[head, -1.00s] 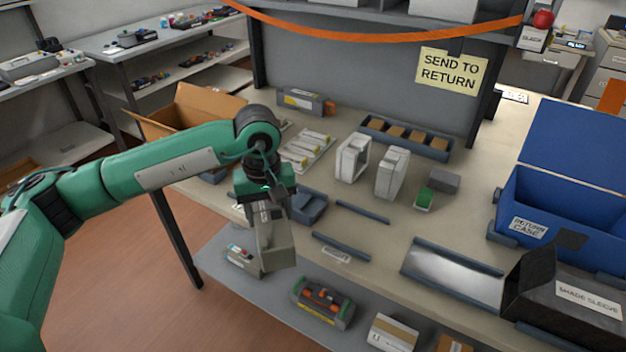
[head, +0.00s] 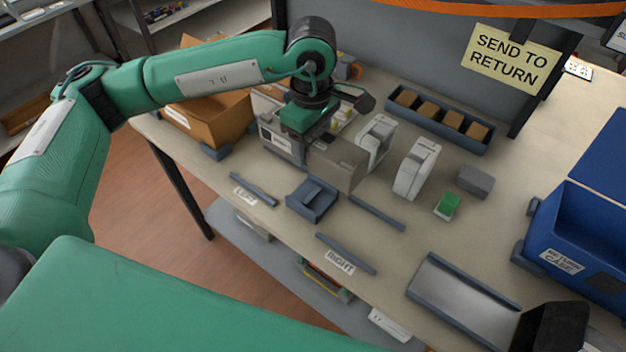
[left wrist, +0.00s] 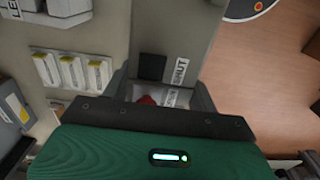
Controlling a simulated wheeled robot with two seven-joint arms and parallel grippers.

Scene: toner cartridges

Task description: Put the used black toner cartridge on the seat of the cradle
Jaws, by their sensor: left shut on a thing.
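My left gripper (head: 306,138) is shut on a boxy grey-brown cartridge (head: 340,164), held above the table behind the cradle. The cartridge looks grey-brown rather than black. In the left wrist view, the held cartridge (left wrist: 185,45) shows a black patch and a partly readable white label. The blue-grey cradle (head: 312,200) sits on the table between a rail labelled LEFT (head: 254,190) and a rail labelled RIGHT (head: 346,254). I see nothing on its seat.
Two white upright units (head: 415,168) stand right of the held cartridge. A green-topped block (head: 447,206) and a grey block (head: 475,181) lie farther right. A metal tray (head: 465,300), blue return case (head: 580,240) and cardboard box (head: 210,118) are around. A compartment tray (head: 438,118) is behind.

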